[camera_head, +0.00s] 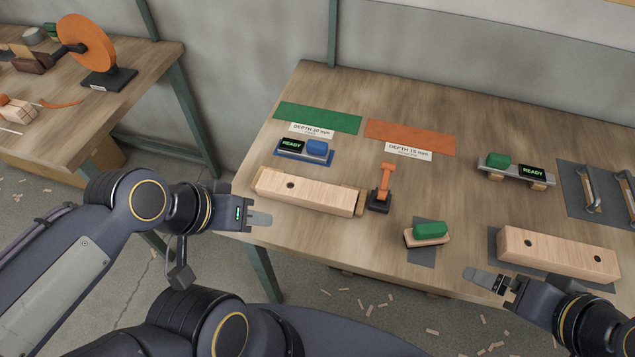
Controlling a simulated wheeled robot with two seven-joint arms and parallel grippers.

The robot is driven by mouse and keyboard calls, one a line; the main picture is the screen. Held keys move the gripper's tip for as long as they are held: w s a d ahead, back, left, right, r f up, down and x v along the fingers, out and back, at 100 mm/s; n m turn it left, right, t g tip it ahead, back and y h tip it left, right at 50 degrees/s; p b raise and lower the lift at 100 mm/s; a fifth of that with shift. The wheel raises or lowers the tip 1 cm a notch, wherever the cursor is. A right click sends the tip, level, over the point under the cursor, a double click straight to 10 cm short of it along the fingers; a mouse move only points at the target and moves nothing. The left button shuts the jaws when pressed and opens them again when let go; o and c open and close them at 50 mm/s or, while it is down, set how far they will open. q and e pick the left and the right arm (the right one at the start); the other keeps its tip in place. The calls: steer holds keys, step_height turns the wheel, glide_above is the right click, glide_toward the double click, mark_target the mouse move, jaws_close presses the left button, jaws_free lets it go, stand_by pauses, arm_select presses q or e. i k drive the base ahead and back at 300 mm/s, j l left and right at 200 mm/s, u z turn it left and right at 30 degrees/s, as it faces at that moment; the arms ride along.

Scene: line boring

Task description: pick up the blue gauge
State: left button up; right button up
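The blue gauge (317,148) lies on the left part of the table, with a blue block, a dark display reading READY in green and a blue base. It is just in front of the green mat and behind a long wooden beam. My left gripper (261,219) is at the table's front left edge, in front of the beam and apart from the gauge. My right gripper (482,278) is at the front edge near the right beam.
The wooden beam (305,193) lies between my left gripper and the gauge, with an orange-handled clamp (384,187) beside it. A green-topped block (430,232), a green gauge (515,168) and another beam (558,256) lie to the right.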

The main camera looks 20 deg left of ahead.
mark_target(316, 151)
steer(key=k+j, duration=0.1)
steer(key=j, duration=0.25)
steer(key=k+j, duration=0.15)
steer(key=j, duration=0.2)
steer(key=k+j, duration=0.1)
steer(key=j, duration=0.25)
steer(key=k+j, duration=0.15)
steer(key=j, duration=0.2)
steer(key=k+j, duration=0.1)
steer(key=j, duration=0.25)
steer(key=i+j, duration=0.5)
steer(key=j, duration=0.2)
steer(key=i+j+z, duration=0.1)
steer(key=i+j, duration=0.15)
steer(key=j, duration=0.1)
